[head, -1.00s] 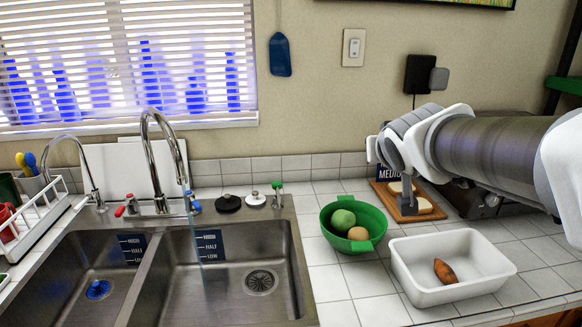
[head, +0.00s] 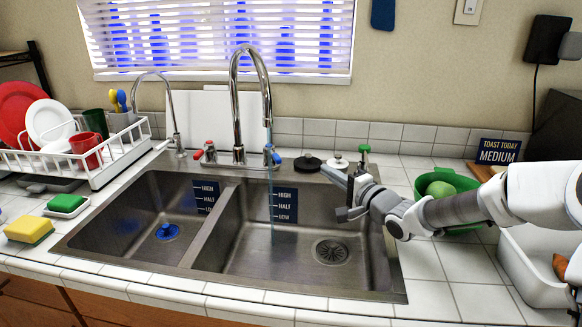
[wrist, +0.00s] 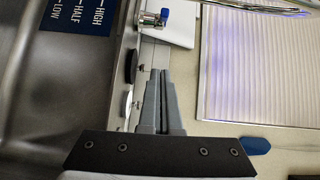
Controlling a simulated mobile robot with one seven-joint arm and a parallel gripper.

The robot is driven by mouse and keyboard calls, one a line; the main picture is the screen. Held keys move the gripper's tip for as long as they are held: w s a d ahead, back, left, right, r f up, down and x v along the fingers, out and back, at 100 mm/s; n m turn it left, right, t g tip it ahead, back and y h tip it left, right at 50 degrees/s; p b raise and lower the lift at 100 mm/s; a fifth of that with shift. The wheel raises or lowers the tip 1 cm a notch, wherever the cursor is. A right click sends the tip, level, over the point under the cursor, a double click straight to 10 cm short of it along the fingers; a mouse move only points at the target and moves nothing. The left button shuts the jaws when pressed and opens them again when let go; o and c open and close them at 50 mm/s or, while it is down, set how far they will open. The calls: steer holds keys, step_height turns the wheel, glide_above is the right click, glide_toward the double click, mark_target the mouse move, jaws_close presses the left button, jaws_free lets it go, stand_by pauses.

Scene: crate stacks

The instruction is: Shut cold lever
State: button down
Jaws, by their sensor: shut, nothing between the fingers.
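The cold lever (head: 272,157) is the blue-tipped handle at the right of the tall chrome faucet (head: 238,105). It also shows at the top of the wrist view (wrist: 163,15). A thin bluish stream of water (head: 271,195) falls from the spout into the right basin. A red-tipped lever (head: 202,150) stands at the faucet's left.
A green bowl (head: 452,185) and white tub (head: 520,265) stand right of the sink. A dish rack (head: 120,155) stands at left.

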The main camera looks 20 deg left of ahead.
mark_target(273, 155)
steer(key=b+x, duration=0.2)
steer(key=x, duration=0.8)
steer(key=shift+s+a+f, duration=0.15)
steer(key=shift+a, duration=0.1)
steer(key=s+a+b, duration=0.2)
steer(key=a, duration=0.1)
steer(key=shift+s, duration=0.2)
steer(key=shift+a+m, duration=0.1)
steer(key=shift+m, duration=0.2)
steer(key=shift+s+t, duration=0.25)
steer(key=shift+t, duration=0.05)
